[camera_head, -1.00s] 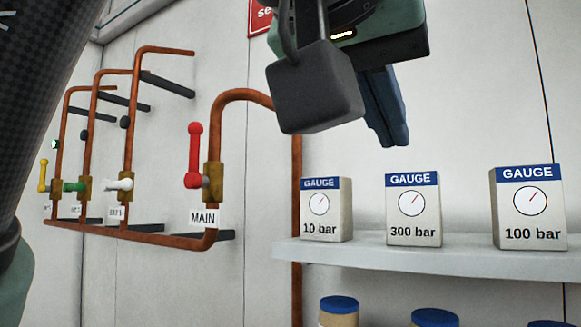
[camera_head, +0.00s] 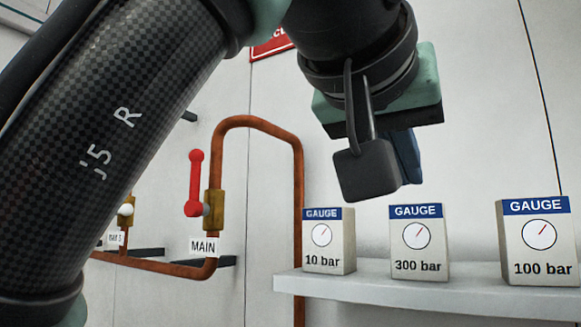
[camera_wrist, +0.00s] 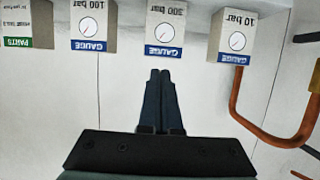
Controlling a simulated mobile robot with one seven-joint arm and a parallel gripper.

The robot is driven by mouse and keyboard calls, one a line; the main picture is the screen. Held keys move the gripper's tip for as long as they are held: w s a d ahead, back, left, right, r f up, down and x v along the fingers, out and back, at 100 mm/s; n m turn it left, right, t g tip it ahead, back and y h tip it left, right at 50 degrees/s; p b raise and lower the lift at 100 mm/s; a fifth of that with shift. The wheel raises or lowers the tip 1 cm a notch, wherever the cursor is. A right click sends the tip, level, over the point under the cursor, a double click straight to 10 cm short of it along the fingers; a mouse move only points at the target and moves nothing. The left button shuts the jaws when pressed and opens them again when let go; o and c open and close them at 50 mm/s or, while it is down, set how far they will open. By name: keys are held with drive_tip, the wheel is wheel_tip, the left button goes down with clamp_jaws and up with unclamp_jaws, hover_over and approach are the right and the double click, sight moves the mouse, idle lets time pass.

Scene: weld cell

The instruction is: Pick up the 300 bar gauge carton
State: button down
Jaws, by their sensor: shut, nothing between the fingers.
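The 300 bar gauge carton (camera_head: 419,243), white with a blue GAUGE band and a dial, stands upright on a shelf between the 10 bar carton (camera_head: 328,241) and the 100 bar carton (camera_head: 538,241). In the wrist view the 300 bar carton (camera_wrist: 165,27) appears upside down, straight beyond the fingertips. My gripper (camera_wrist: 160,75) is shut and empty, with its blue fingers together and apart from the carton. In the head view my gripper (camera_head: 408,172) is above the 300 bar carton, its fingers partly hidden behind a dark block on my wrist.
The shelf (camera_head: 430,293) carries the cartons with gaps between them. A PARTS box (camera_wrist: 26,24) stands past the 100 bar carton. A copper pipe (camera_head: 298,180) with a red-handled MAIN valve (camera_head: 195,185) is on the wall at left.

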drive_tip(key=p, duration=0.3)
hover_over(418, 234)
drive_tip(key=shift+s+a+f+b, duration=0.15)
drive_tip(key=shift+s+f+b, duration=0.05)
drive_tip(key=shift+f, duration=0.25)
drive_tip(key=shift+s+a+f+b, duration=0.15)
drive_tip(key=shift+s+f, duration=0.05)
drive_tip(key=shift+f, duration=0.25)
drive_tip(key=shift+f, duration=0.1)
drive_tip(key=s+a+b, duration=0.1)
drive_tip(key=s+a, duration=0.1)
drive_tip(key=s, duration=0.1)
drive_tip(key=shift+f+b, duration=0.15)
drive_tip(key=shift+b, duration=0.2)
drive_tip(key=shift+s+a, duration=0.2)
drive_tip(key=shift+s, duration=0.05)
drive_tip(key=shift+w, duration=0.1)
drive_tip(key=shift+d, duration=0.15)
